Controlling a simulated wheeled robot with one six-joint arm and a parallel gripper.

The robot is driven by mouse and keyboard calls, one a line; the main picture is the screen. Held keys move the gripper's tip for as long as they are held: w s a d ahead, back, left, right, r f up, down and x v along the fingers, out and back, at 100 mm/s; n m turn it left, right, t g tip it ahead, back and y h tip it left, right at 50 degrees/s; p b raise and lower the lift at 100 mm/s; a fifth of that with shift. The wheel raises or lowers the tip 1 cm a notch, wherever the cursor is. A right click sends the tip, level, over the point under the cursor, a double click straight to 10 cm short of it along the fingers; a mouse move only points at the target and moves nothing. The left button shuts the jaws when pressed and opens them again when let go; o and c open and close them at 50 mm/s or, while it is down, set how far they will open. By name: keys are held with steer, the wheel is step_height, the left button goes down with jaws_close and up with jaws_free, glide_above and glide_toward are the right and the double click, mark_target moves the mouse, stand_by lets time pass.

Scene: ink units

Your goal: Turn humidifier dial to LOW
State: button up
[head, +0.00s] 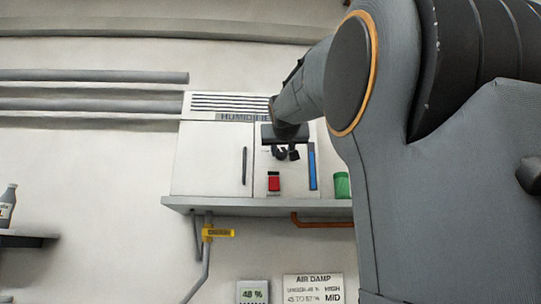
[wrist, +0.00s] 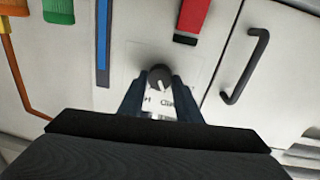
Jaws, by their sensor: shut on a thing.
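The humidifier (head: 212,158) is a white wall cabinet with a vent on top and lettering partly hidden by my arm. Its dial (wrist: 160,74) is a small dark round knob with a white pointer line, on a pale plate in the wrist view. The pointer runs downward and slightly right there, toward partly covered lettering that I cannot read fully. My gripper (wrist: 158,84) has one finger on each side of the dial and is shut on it. In the head view my gripper (head: 286,153) is at the cabinet's right front, hiding the dial.
A red switch (head: 273,183), a blue strip (head: 312,168) and a green cylinder (head: 342,185) are near the gripper. A dark door handle (head: 244,166) sticks out to the left. Below are a shelf edge (head: 250,206), a yellow valve (head: 220,233), a 48 % display (head: 252,293) and an AIR DAMP sign (head: 313,288).

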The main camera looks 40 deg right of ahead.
steer(key=n, duration=0.4)
steer(key=n+p, duration=0.2)
steer(key=n, duration=0.3)
steer(key=shift+t, duration=0.4)
steer(key=shift+n, duration=0.3)
steer(key=o, duration=1.1)
steer(key=shift+c, duration=0.2)
steer(key=shift+f, duration=0.1)
